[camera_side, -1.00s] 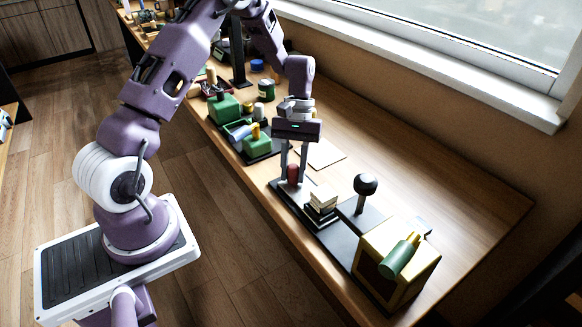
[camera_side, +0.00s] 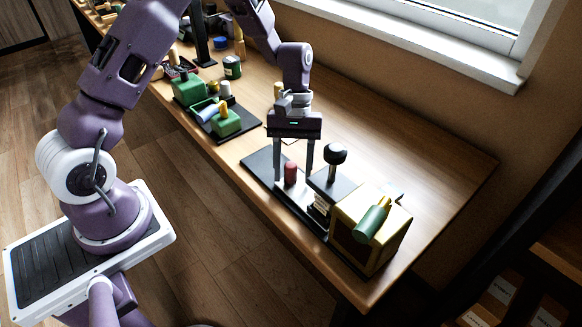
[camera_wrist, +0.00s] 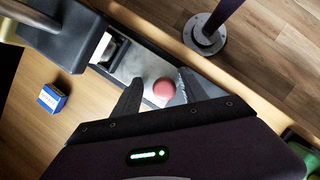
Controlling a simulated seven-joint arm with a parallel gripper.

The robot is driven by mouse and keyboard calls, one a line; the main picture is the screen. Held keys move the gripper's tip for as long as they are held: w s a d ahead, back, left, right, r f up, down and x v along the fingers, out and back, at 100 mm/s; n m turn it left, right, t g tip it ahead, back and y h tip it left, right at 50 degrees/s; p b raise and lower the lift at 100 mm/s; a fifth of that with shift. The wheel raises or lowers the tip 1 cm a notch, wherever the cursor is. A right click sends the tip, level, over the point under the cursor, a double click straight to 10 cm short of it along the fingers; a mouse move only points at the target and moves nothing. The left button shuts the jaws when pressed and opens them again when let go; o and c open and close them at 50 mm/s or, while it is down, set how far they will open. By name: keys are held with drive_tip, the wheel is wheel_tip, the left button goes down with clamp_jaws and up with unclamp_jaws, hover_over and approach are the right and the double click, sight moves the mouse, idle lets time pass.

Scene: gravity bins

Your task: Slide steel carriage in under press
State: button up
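The steel carriage shows as a pale grey plate in the wrist view (camera_wrist: 140,68), lying in a dark track. A red knob (camera_side: 291,173) stands upright at its near end; it also shows in the wrist view (camera_wrist: 164,88). A pale and dark stack (camera_side: 321,205) is ahead of the knob, partly hidden under the press's dark plate (camera_side: 331,183), which has a black ball on top. My gripper (camera_side: 294,178) is low over the track, fingers on either side of the knob, with gaps visible in the side view. It looks open.
A yellow-framed box (camera_side: 368,235) with a green cylinder on it stands at the track's far end. A small blue box (camera_wrist: 52,98) lies on the table behind the track. Green blocks (camera_side: 226,121) sit on a dark tray at left. The table's back right is clear.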

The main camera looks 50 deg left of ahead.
drive_tip(key=shift+a, duration=0.1)
drive_tip(key=v, duration=0.7)
drive_tip(key=s+d+r+m+t+y, duration=0.15)
drive_tip(key=s+r, duration=0.25)
drive_tip(key=r, duration=0.5)
drive_tip(key=s+r+m+t+y, duration=0.1)
drive_tip(key=s+r+m+t, duration=0.2)
drive_tip(key=s, duration=0.6)
drive_tip(key=s+r+m+t, duration=0.4)
drive_tip(key=s+r, duration=0.1)
drive_tip(key=s, duration=0.4)
drive_tip(key=shift+s+r+y, duration=0.15)
drive_tip(key=shift+r+y, duration=0.1)
drive_tip(key=shift+y, duration=0.1)
